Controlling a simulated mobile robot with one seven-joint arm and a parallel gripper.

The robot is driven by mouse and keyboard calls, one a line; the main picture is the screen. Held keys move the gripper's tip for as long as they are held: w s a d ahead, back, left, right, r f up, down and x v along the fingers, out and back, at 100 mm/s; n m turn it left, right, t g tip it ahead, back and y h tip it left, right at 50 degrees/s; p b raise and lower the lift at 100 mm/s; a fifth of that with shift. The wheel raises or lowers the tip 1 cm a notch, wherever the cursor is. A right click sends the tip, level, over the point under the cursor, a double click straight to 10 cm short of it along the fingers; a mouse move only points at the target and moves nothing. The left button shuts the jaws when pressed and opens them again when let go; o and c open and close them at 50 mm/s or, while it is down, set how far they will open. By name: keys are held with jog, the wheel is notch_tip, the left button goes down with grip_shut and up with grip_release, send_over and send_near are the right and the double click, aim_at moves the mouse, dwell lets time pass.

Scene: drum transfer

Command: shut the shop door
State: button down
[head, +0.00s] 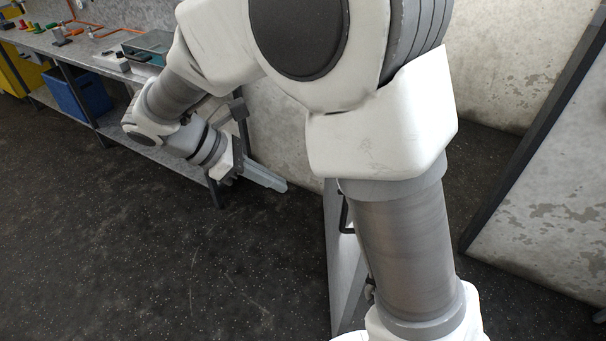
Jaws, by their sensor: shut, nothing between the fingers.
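The shop door (345,278) appears to be the grey panel seen nearly edge-on in the lower middle of the head view. It stands open, swung out from the wall, with a dark handle (344,214) on it. My own arm covers much of its right side and its upper part. My gripper (284,187) is left of the door, its long grey fingers together and pointing right and slightly down. It is empty. A gap shows between the fingertips and the door's edge in the picture; their distance in depth is hard to tell.
A workbench (108,62) runs along the left wall, with a blue bin (78,95) on its lower shelf. My forearm is close to its near end. A dark post (532,135) edges the wall at right. The dark speckled floor (150,265) at lower left is clear.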

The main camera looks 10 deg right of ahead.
jog(key=d+r+x, duration=0.2)
jog(key=x, duration=1)
jog(key=shift+d, duration=0.2)
